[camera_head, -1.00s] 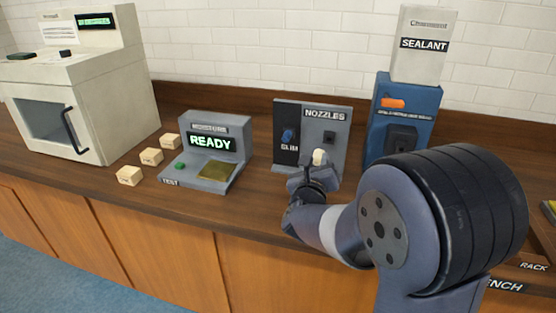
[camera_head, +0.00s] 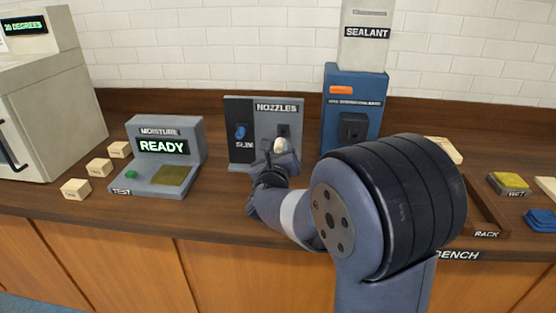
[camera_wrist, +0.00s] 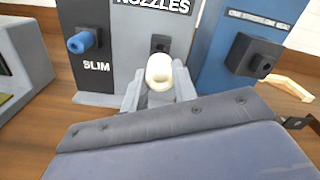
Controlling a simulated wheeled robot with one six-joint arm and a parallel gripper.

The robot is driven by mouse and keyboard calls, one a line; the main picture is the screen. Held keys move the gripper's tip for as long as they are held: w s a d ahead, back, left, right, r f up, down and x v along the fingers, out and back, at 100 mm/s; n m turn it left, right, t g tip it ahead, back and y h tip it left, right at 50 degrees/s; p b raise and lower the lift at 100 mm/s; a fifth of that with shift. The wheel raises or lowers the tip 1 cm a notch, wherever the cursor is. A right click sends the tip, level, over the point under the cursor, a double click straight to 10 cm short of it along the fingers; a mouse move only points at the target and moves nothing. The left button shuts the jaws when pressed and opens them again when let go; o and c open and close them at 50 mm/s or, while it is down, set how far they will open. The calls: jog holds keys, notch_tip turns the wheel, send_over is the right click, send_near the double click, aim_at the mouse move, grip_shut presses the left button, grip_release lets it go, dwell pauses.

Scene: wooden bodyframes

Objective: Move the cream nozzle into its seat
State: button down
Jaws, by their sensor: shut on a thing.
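The cream nozzle (camera_wrist: 159,72) is held between the two fingers of my gripper (camera_wrist: 159,88) in the wrist view, its round open end toward the camera. In the head view the nozzle (camera_head: 279,145) shows as a small pale piece at my gripper (camera_head: 277,158). The gripper is in front of the grey right half of the NOZZLES stand (camera_head: 266,105). A dark square socket (camera_wrist: 160,43) on that half shows just behind and above the nozzle. I cannot tell whether nozzle and socket touch. A blue nozzle (camera_wrist: 82,41) sits on the dark SLIM half.
A blue SEALANT dispenser (camera_head: 355,95) with a dark block (camera_wrist: 250,54) stands right of the stand. A grey READY moisture tester (camera_head: 165,155) and small wooden blocks (camera_head: 76,188) are at left. A rack (camera_head: 484,215) is at right.

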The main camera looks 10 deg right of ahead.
aim_at(279, 150)
jog(key=shift+b+x, duration=0.45)
jog(key=shift+x, duration=1.1)
jog(key=shift+b, duration=1.5)
dwell(0.4)
jog(key=shift+x, duration=1.3)
jog(key=c, duration=1.1)
grip_release()
jog(key=shift+o, duration=0.2)
jog(key=b+v, duration=0.1)
jog(key=v, duration=1)
jog(key=shift+b, duration=0.3)
jog(key=shift+w, duration=0.2)
